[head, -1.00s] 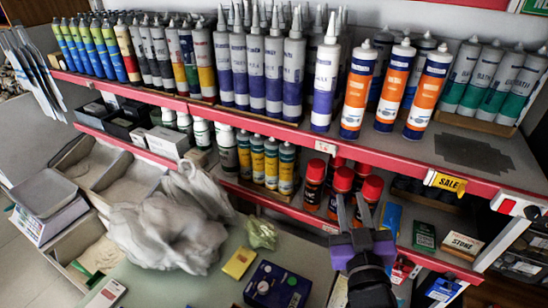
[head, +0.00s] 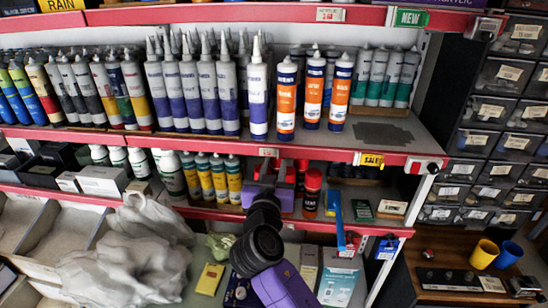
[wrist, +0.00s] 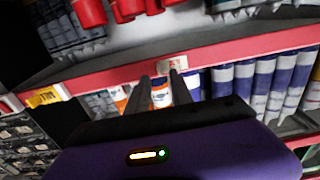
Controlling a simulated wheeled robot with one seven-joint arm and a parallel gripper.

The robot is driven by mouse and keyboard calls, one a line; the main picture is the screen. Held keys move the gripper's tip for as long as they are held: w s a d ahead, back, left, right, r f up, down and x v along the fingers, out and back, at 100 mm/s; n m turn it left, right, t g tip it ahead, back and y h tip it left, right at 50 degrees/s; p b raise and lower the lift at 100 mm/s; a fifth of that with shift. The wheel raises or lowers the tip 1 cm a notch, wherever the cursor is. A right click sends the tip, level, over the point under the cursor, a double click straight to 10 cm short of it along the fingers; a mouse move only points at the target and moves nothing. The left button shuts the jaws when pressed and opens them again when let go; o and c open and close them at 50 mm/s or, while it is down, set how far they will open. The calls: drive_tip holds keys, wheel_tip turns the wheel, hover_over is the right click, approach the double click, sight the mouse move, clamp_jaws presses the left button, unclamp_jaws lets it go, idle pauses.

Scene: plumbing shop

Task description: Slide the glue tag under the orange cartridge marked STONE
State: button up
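A small white tag with red print (head: 269,152), apparently the glue tag, sits on the red shelf rail below the tall purple-and-white cartridge (head: 258,95). Three orange cartridges stand to its right: left (head: 287,98), middle (head: 313,92) and right (head: 341,92). Their lettering is too small to tell which says STONE. My gripper (head: 272,166) is raised just below the tag. In the upside-down wrist view my fingers (wrist: 160,82) are apart, with the tag (wrist: 172,65) just beyond their tips. I cannot tell whether they touch it.
Red-capped cans (head: 312,190) stand on the shelf below, close to my gripper. A small white card (head: 392,207) lies right of them. The rail between the two tags looks clear.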

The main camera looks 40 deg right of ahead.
sight(277, 156)
drive_tip(key=shift+p+x, duration=0.35)
drive_tip(key=shift+x, duration=1.6)
drive_tip(key=shift+s, duration=0.1)
clamp_jaws()
